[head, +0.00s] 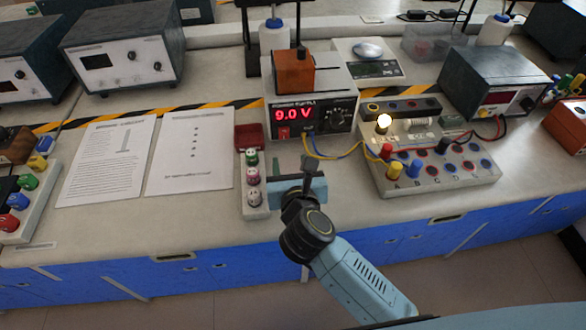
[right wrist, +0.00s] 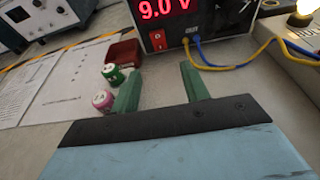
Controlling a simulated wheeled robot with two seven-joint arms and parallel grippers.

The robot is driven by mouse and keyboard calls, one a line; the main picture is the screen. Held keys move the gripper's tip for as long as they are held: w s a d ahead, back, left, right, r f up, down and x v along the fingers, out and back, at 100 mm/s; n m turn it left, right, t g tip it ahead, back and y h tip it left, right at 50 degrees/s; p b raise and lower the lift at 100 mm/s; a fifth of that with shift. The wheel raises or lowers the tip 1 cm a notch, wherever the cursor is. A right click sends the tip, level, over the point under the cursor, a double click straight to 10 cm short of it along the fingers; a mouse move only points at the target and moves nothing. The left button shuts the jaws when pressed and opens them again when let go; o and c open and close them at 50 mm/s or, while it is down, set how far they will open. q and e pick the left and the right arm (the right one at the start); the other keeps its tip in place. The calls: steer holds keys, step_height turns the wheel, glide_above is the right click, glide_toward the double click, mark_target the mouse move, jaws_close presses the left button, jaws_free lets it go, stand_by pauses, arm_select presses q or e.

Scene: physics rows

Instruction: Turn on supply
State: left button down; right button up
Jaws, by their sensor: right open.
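The power supply (head: 338,82) stands at mid-table with its red display (head: 294,114) lit and reading 9.0 V. Its red rocker switch (head: 284,132) is at the lower left of the front panel. The switch also shows in the right wrist view (right wrist: 158,40). My right gripper (right wrist: 160,72) is open and empty, in front of the supply with its fingers toward the panel. A gap separates the fingertips from the switch. In the head view my right gripper (head: 308,165) is partly hidden by its own wrist. My left gripper is not in view.
Yellow and blue leads run from the supply to a circuit board (head: 440,178) with a glowing bulb (head: 384,121). A rack (head: 254,203) with several small coloured-capped jars stands left of my gripper. Printed sheets (head: 106,158) lie farther left. An orange block (head: 293,74) sits on the supply.

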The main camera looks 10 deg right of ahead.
steer(key=shift+v, duration=1.7)
